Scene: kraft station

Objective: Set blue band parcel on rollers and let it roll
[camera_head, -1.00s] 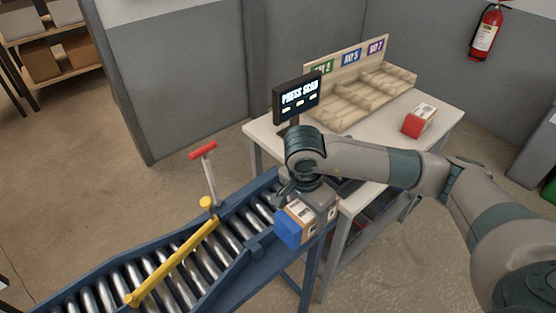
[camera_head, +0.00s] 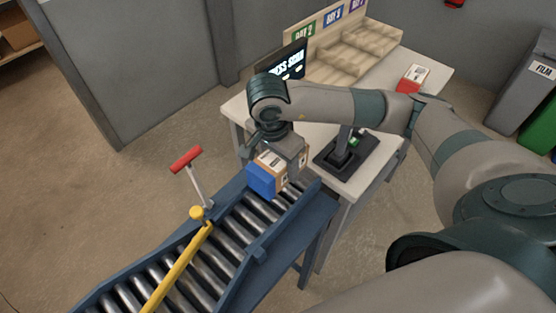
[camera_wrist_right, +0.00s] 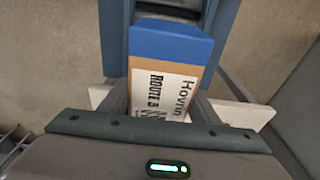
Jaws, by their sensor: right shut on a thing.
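The blue band parcel (camera_head: 263,181) is a small brown box with a blue end and a white label, at the upper end of the roller conveyor (camera_head: 217,249). My right gripper (camera_head: 285,160) is shut on it from above. The parcel also shows in the right wrist view (camera_wrist_right: 168,50), its blue end pointing toward the conveyor, with "ROUTE 5" on the label. I cannot tell whether its underside touches the rollers. My left gripper is not in view.
A yellow bar (camera_head: 178,268) lies across the rollers, with a red-handled lever (camera_head: 187,160) beside it. The white table (camera_head: 380,160) behind bears a black stand (camera_head: 345,150), a red band parcel (camera_head: 413,78), wooden bins (camera_head: 350,58) and a screen (camera_head: 287,67).

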